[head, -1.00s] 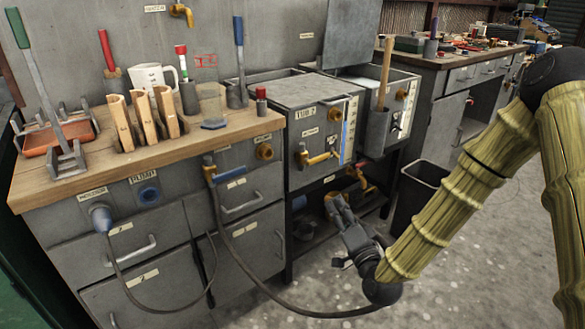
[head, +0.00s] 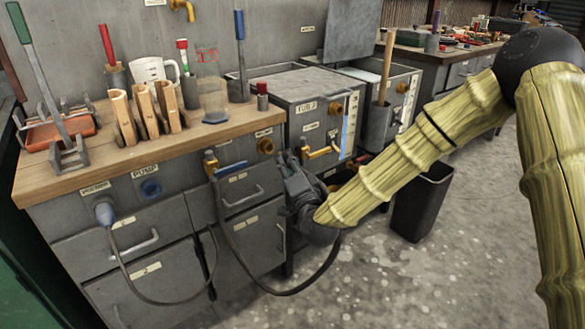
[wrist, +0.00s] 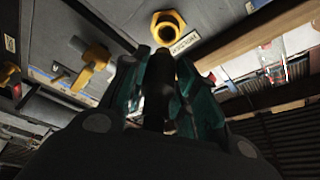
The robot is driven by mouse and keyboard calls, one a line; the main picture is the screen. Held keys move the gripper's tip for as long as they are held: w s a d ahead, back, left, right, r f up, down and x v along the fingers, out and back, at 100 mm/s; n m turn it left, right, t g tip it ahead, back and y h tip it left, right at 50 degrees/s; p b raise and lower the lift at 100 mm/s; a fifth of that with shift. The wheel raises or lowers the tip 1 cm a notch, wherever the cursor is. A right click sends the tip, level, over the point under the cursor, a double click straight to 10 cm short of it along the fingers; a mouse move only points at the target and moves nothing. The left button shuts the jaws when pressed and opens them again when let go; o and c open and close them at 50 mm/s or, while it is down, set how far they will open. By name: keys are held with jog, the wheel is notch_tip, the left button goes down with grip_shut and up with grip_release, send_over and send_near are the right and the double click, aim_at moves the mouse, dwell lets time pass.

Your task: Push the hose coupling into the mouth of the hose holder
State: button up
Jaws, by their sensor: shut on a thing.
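My gripper (head: 288,168) is in front of the cabinet, just below and right of the brass hose holder (head: 265,146). In the wrist view, my gripper (wrist: 160,65) is shut on a dark cylindrical piece, the hose coupling (wrist: 158,88). The coupling points up at the hose holder (wrist: 167,26), a brass ring with a dark open mouth. A gap shows between the coupling's tip and the mouth. In the head view, my gripper hides the coupling. A dark hose (head: 290,292) loops from my wrist to the brass valve on the left.
The brass valve with a blue handle (head: 212,165) sits left of the holder. A grey tub unit with a yellow-handled tap (head: 320,152) stands close on the right. The wooden worktop (head: 200,141) overhangs above. A dark bin (head: 420,205) stands on the floor.

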jog(key=shift+w+a, duration=0.5)
jog(key=shift+w, duration=0.15)
jog(key=shift+w+a, duration=0.45)
jog(key=shift+w, duration=0.2)
jog(key=shift+w+a, duration=1)
jog(key=shift+w, duration=0.25)
dwell(3.2)
jog(key=o, duration=0.9)
jog(key=o, duration=0.5)
jog(key=shift+o, duration=0.2)
jog(key=v, duration=1.2)
